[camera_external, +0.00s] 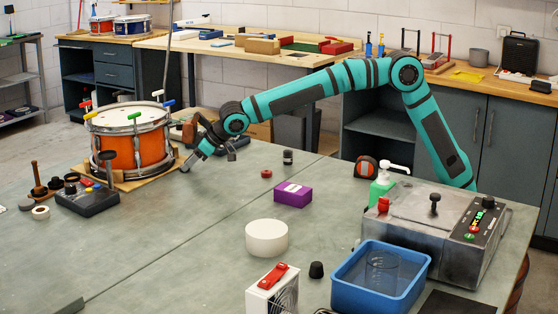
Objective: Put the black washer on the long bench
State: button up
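My gripper (188,164) is low over the grey-green table, just right of the orange drum, with its fingers pointing down and to the left. It is small here, so I cannot tell whether it is open or shut, or whether it holds anything. I cannot pick out a black washer with certainty. Small dark round pieces (71,179) lie at the left beside a control box. A long bench with a pale wooden top (215,47) stands along the back wall; I cannot tell if it is the one named.
The orange drum (138,147) stands on a wooden board. A blue tub (350,295) and a grey machine (415,250) fill the front right.

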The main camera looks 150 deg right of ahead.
jog(key=o, duration=0.4)
jog(key=shift+o, duration=0.2)
jog(key=shift+r, duration=0.25)
jog(key=v, duration=1.2)
